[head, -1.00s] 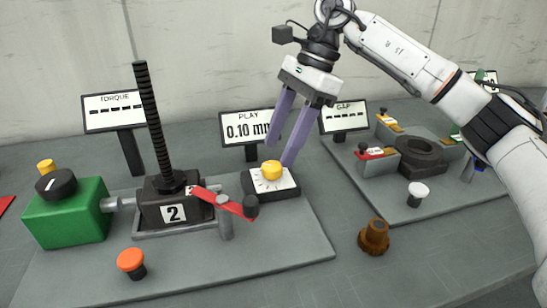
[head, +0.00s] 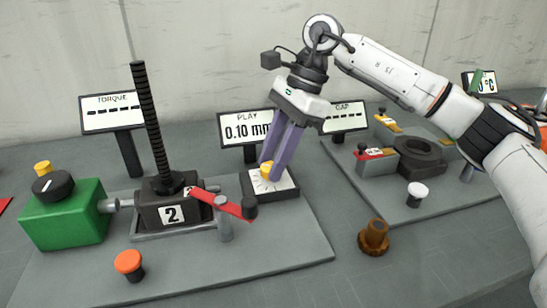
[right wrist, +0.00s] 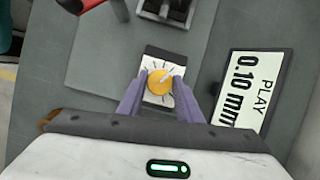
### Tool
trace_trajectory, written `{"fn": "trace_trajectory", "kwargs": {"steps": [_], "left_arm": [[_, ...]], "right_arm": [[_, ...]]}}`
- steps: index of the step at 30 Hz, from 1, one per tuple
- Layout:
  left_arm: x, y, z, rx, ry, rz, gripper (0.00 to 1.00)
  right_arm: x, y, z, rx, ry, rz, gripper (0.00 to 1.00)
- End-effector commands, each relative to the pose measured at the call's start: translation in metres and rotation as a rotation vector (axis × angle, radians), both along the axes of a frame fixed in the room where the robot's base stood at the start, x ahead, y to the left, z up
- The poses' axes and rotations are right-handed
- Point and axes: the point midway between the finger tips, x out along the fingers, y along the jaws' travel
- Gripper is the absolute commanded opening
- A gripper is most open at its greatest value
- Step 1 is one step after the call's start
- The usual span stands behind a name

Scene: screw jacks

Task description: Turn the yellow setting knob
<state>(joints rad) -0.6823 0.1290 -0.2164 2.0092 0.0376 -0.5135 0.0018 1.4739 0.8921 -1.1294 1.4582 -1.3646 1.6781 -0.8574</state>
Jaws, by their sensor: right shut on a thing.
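The yellow setting knob (head: 267,170) sits on a black box with a white marked dial face (head: 285,185), at the right part of the front grey plate. In the right wrist view the knob (right wrist: 159,82) lies between my two purple fingers, with tick marks around it. My right gripper (head: 272,165) points down and is shut on the knob, one finger on each side. The gripper also shows in the right wrist view (right wrist: 160,90). The PLAY display (head: 246,130) behind it reads 0.10 mm. My left gripper is not in view.
A red lever (head: 220,203) with a dark end stands just left of the dial box. A black block marked 2 (head: 172,214) carries a tall screw (head: 146,120). A green box (head: 64,222) and an orange button (head: 128,262) are further left.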

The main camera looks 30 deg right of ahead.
Motion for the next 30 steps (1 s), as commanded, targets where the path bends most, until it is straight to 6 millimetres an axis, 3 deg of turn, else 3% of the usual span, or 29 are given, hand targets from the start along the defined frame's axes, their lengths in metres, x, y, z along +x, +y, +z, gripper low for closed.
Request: {"fn": "trace_trajectory", "kwargs": {"steps": [30], "left_arm": [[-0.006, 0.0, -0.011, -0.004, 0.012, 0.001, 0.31]], "right_arm": [[-0.003, 0.001, 0.0, 0.001, 0.0, -0.499, 0.1]]}}
